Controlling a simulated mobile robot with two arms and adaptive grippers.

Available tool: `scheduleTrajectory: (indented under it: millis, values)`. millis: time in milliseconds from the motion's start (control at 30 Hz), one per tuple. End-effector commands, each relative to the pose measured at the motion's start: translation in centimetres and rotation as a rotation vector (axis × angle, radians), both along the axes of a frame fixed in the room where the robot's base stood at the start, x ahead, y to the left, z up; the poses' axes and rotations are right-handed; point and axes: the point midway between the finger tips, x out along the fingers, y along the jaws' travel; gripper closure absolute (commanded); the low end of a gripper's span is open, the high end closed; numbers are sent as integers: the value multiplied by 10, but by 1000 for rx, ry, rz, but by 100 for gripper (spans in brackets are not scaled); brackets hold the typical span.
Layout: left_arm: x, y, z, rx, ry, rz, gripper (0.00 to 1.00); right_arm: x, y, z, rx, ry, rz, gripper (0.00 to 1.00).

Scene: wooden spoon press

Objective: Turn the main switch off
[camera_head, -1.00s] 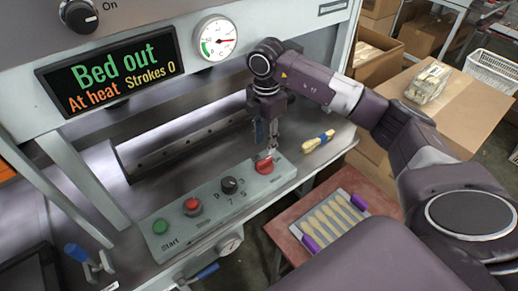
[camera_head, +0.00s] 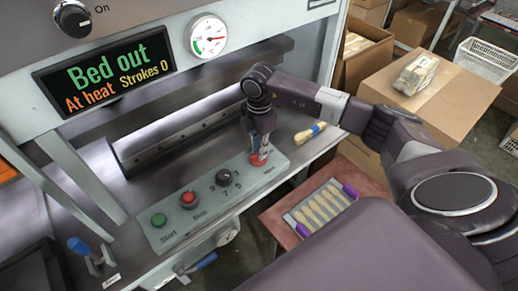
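The grey control panel (camera_head: 210,206) lies on the press's front ledge. At its right end is a red switch (camera_head: 258,160), its label too blurred to read surely. My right gripper (camera_head: 259,155) points down onto this red switch from above, its fingertips at the switch and partly hiding it. Whether the fingers are closed on it I cannot tell. A black knob marked "On" (camera_head: 73,18) is at the top left of the press. The display (camera_head: 105,75) reads "Bed out", "At heat", "Strokes 0". My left gripper is not in view.
The panel also carries a green Start button (camera_head: 158,221), a red Stop button (camera_head: 188,199) and a black selector dial (camera_head: 223,178). A yellow-handled brush (camera_head: 309,132) lies right of the gripper. A tray of wooden spoons (camera_head: 320,206) sits on a reddish table. Cardboard boxes stand right.

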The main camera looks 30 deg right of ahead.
Motion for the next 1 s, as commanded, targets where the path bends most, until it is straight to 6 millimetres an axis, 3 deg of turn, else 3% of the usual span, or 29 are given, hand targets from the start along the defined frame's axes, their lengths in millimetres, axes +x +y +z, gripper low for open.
scheduleTrajectory:
  millis: [100, 533, 1000]
  values:
    - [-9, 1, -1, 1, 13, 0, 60, 0, 0, 0, 0, -1, 0, 100]
    - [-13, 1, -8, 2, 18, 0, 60, 1, 0, -1, 0, -2, 63, 100]
    - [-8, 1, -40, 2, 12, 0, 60, 3, 1, -2, 0, -5, 441, 100]
